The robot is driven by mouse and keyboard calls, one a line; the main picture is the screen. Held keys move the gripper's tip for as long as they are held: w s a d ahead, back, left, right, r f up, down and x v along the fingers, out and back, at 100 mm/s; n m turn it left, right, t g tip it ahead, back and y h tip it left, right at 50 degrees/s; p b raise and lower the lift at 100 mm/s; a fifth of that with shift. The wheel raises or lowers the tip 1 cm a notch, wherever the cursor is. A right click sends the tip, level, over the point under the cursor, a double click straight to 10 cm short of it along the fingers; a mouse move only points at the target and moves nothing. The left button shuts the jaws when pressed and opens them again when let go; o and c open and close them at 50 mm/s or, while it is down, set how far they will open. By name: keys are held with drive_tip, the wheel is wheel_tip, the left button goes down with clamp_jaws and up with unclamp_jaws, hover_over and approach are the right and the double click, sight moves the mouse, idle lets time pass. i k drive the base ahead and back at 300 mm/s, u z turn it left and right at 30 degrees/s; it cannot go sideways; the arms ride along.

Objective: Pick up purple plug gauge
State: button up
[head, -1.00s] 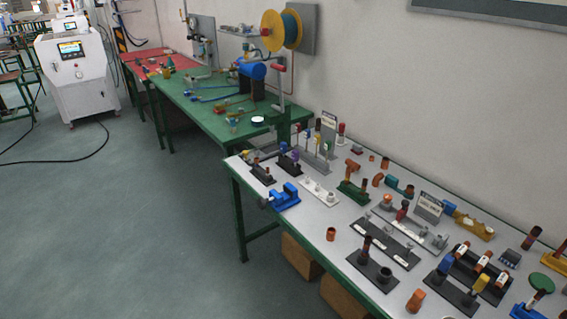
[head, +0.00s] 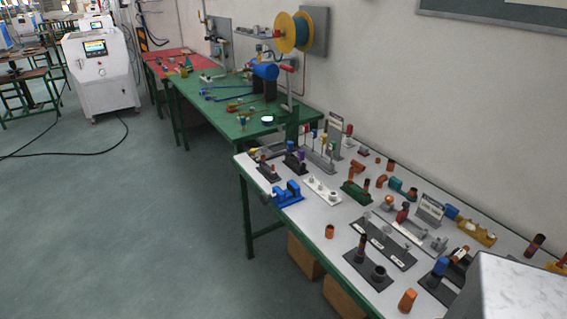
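A small purple piece (head: 301,156), likely the purple plug gauge, stands upright on a small black stand (head: 296,167) near the far left end of the long grey-topped table (head: 335,215). A blue-topped piece (head: 289,146) is on the same stand. The purple piece is small in this view, so its exact shape cannot be told. My gripper is not in view. A pale grey part of my own arm fills the lower right corner and hides part of the table.
A blue vise (head: 287,194) sits at the table's left front edge. A white plate with pegs (head: 321,190) and a sign on a stand (head: 335,135) are near the black stand. Several fittings crowd the table to the right. Open floor (head: 130,240) lies to the left.

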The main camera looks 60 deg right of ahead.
sight(300, 154)
drive_tip(key=u, duration=0.75)
drive_tip(key=i, duration=1.55)
drive_tip(key=z, duration=4.55)
drive_tip(key=i, duration=0.15)
drive_tip(key=u, duration=2.2)
